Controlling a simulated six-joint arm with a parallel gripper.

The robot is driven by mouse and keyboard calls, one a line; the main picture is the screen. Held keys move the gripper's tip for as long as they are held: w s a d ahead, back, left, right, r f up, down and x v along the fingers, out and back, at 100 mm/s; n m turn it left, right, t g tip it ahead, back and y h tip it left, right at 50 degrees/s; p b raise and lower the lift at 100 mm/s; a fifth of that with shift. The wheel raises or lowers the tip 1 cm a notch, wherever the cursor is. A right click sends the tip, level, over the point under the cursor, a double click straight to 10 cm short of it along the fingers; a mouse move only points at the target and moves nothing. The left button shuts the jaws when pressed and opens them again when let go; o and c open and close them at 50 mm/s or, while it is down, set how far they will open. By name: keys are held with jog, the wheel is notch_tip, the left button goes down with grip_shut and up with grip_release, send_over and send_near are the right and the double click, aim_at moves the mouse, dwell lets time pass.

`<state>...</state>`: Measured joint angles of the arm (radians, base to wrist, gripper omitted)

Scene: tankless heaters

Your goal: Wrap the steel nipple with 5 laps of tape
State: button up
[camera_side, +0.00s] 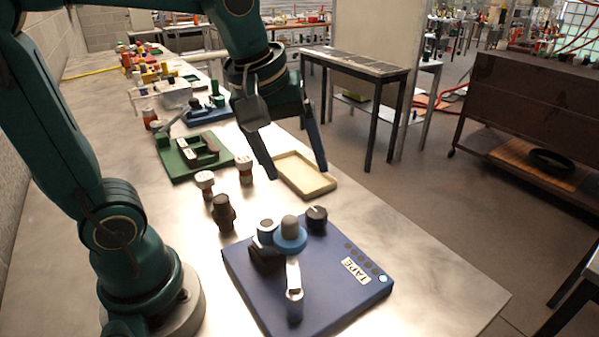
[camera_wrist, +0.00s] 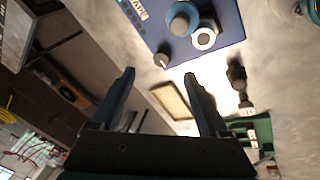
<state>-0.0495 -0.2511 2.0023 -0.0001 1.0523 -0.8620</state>
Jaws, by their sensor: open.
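The blue tape board (camera_side: 335,262), labelled TAPE, lies on the bench at the front. A grey rounded cylinder (camera_side: 290,222), probably the steel nipple, stands upright in a blue round holder (camera_side: 290,241). A ring-shaped piece (camera_side: 266,225), perhaps the tape roll, is beside it and shows as a white ring in the wrist view (camera_wrist: 204,39). A black knob (camera_side: 317,212) and a lever with a pale top (camera_side: 293,274) are also on the board. My gripper (camera_side: 296,172) is open and empty, above the bench beyond the board; its fingers also show in the wrist view (camera_wrist: 160,74). No tape is visible on the cylinder.
A shallow cream tray (camera_side: 328,188) lies under and behind my fingers. A dark fitting (camera_side: 224,213) and two white-and-brown fittings (camera_side: 204,183) stand left of it. A green board (camera_side: 181,167) with blocks lies farther back. The bench right of the blue board is clear.

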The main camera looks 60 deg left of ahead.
jog(key=w+a+f+n+g, duration=0.2)
jog(key=w+f+n, duration=0.2)
jog(key=w, duration=0.1)
jog(key=g, duration=0.2)
send_over(317, 212)
jog(key=shift+n, duration=0.3)
notch_tip(317, 212, down, 5)
jog(key=shift+r, duration=0.1)
jog(key=shift+f, duration=2.7)
grip_shut()
